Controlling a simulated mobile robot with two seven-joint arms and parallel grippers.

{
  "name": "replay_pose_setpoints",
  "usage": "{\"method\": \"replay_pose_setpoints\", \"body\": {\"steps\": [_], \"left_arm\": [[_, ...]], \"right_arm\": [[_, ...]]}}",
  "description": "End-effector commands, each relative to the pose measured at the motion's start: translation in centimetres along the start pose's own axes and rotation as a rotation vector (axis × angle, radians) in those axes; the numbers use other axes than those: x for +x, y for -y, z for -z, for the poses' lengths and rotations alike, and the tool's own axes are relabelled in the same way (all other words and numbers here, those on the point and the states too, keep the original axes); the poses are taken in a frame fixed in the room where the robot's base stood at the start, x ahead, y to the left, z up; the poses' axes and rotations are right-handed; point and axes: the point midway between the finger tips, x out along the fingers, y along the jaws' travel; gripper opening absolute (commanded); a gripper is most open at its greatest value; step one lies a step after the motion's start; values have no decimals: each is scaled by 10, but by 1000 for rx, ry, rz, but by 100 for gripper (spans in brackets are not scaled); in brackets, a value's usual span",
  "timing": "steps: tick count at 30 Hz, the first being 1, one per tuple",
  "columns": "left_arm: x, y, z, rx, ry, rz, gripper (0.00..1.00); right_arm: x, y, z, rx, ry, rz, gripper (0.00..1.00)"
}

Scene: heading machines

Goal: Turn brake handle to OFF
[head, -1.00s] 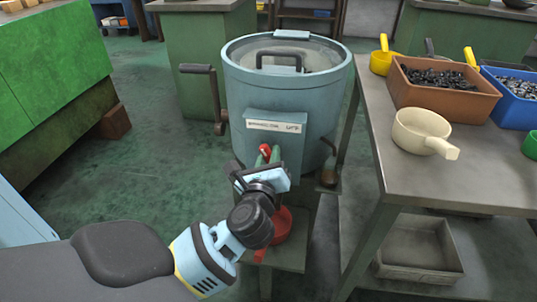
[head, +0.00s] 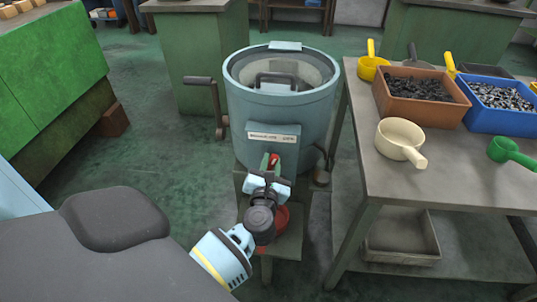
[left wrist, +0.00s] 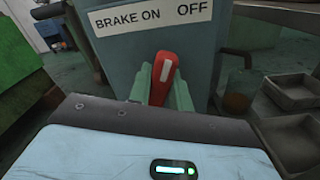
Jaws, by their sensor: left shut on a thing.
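The brake handle is a short red lever with a pale stripe (left wrist: 165,68), on the front of the blue-grey round machine (head: 285,115). It stands close to upright, its top leaning slightly right, below the label (left wrist: 150,18) reading BRAKE ON at left and OFF at right. The handle also shows in the head view (head: 274,159). My left gripper (left wrist: 162,80) has its green fingers on either side of the handle, shut on it. The handle's lower end is hidden by my gripper. My right gripper is not in view.
A grey table (head: 365,172) stands close on the right, with a brown bin (head: 425,111), a blue bin (head: 495,121) and a cream scoop (head: 398,138). A crank (head: 200,81) sticks out at the machine's left. Open floor lies left of the machine.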

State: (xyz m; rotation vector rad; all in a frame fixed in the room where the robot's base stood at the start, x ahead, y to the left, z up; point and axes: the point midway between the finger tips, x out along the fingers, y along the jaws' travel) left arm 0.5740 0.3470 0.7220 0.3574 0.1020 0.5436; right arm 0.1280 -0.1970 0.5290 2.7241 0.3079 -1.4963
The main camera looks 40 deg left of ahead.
Motion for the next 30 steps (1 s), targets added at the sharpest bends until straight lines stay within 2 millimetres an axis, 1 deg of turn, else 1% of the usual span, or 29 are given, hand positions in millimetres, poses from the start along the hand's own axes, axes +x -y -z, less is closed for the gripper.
{"method": "replay_pose_setpoints", "body": {"steps": [1,6,12,18,30], "left_arm": [[0,0,-2,33,-2,0,0],[0,1,-2,139,-1,1,0],[0,2,0,218,-1,0,0],[0,2,0,255,0,1,0],[0,2,1,263,0,1,0]], "right_arm": [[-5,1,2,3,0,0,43],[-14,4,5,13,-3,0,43],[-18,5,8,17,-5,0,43],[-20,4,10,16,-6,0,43],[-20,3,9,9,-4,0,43]]}}
